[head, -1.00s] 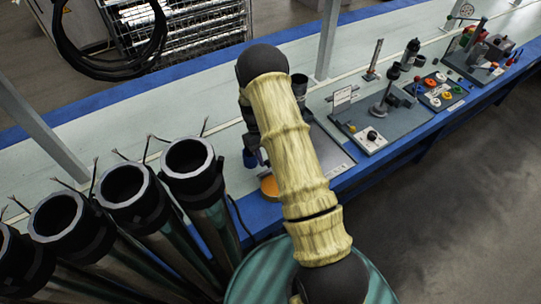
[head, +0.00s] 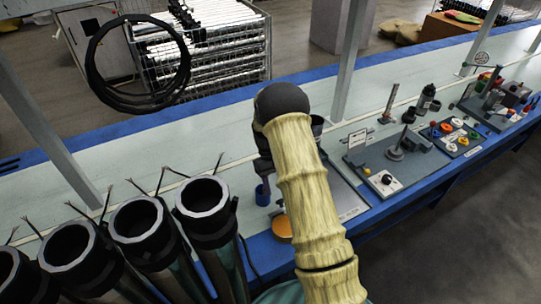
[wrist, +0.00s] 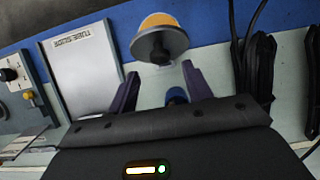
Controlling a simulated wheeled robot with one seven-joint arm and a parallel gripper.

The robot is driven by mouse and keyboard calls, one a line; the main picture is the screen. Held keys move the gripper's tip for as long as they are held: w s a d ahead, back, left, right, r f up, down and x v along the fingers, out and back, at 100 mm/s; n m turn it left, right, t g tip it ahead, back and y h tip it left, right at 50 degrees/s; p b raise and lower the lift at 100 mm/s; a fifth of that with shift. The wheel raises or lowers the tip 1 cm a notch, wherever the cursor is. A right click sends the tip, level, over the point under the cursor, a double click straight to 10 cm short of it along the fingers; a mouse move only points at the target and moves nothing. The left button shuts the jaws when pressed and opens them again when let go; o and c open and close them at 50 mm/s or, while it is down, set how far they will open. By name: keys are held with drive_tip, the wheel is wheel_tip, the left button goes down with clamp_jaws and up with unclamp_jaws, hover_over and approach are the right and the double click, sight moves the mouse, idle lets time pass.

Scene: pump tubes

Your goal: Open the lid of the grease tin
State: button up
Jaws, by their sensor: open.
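The grease tin (head: 283,229) shows in the head view as a small orange disc at the bench's front edge, partly beside my arm. In the wrist view, an orange round part (wrist: 158,20) lies at the top with a grey disc (wrist: 160,44) overlapping it, which has a small tab on its near side. I cannot tell for sure whether the grey disc is the lid or the tin's side. My gripper (wrist: 160,71) is open, its two purple fingers apart on either side below the tab, with nothing clearly gripped. In the head view my arm hides most of the gripper.
A blue object (wrist: 176,96) shows between the finger bases. A labelled grey plate (wrist: 82,72) lies to the left in the wrist view. Several black-topped tubes (head: 206,204) stand left of the tin. Boards with parts (head: 397,160) line the bench to the right.

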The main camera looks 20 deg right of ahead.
drive_tip(key=v, duration=1.2)
drive_tip(key=shift+r, duration=0.3)
drive_tip(key=shift+a, duration=0.1)
drive_tip(key=shift+c, duration=0.2)
drive_tip(key=shift+r, duration=0.1)
drive_tip(key=c, duration=0.7)
drive_tip(key=s+r+t, duration=0.1)
drive_tip(key=s, duration=0.2)
drive_tip(key=s+a+r+t, duration=0.1)
drive_tip(key=s+r, duration=0.1)
drive_tip(key=s, duration=0.2)
drive_tip(key=s+a+r+m+t, duration=0.1)
drive_tip(key=s+t, duration=0.1)
drive_tip(key=s, duration=0.2)
drive_tip(key=shift+s+a+r+y, duration=0.1)
drive_tip(key=shift+s+r+y, duration=0.2)
drive_tip(key=shift+r, duration=0.1)
clamp_jaws()
drive_tip(key=s+a+m+t, duration=0.1)
drive_tip(key=s+t, duration=0.2)
drive_tip(key=s, duration=1)
drive_tip(key=shift+a, duration=0.2)
drive_tip(key=shift+d+r, duration=0.1)
